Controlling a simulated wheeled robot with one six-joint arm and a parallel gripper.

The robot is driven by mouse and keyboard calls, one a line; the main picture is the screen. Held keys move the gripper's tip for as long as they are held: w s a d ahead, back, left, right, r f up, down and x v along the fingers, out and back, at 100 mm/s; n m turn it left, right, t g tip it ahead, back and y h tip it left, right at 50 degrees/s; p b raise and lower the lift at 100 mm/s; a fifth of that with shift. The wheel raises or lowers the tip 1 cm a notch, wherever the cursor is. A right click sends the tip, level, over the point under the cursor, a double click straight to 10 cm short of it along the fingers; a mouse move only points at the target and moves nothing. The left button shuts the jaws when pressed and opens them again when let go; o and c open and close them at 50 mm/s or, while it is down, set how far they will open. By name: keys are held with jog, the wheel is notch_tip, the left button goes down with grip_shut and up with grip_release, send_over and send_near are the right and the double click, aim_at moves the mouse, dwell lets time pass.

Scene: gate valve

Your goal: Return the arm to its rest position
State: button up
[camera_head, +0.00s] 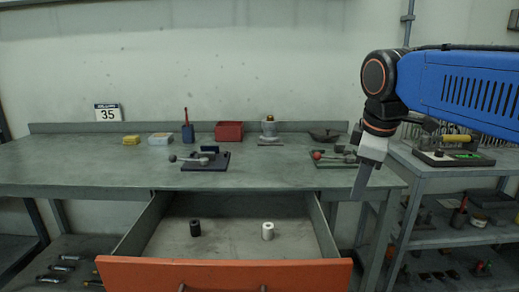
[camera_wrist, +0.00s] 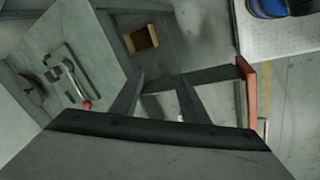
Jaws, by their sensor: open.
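My arm, blue with black joints, comes in from the right in the head view. My gripper (camera_head: 361,190) hangs downward in front of the right end of the workbench (camera_head: 100,174), beside the right edge of the open drawer. It appears edge-on there, so the finger gap is hidden. In the wrist view my gripper (camera_wrist: 160,84) shows two dark fingers spread apart, with nothing held between them. A green plate with a red-knobbed lever (camera_head: 335,157) lies on the bench left of my gripper; it also shows in the wrist view (camera_wrist: 68,85).
The orange-fronted drawer (camera_head: 225,275) stands pulled out, holding a black cylinder (camera_head: 195,228) and a white cylinder (camera_head: 268,231). A dark plate with a lever (camera_head: 205,160) lies on the bench. A shelf unit (camera_head: 450,170) with tools stands at right, behind my arm.

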jog(key=s+d+f+m, duration=0.3)
jog(key=s+f+m, duration=0.3)
jog(key=s+f, duration=0.2)
jog(key=s+d+f+m+t, duration=0.1)
jog(key=s+f+m, duration=0.5)
jog(key=f, duration=0.6)
jog(key=shift+s+d+f, duration=0.25)
jog(key=shift+s+d, duration=0.6)
jog(key=shift+d, duration=0.05)
jog(key=shift+c, duration=0.6)
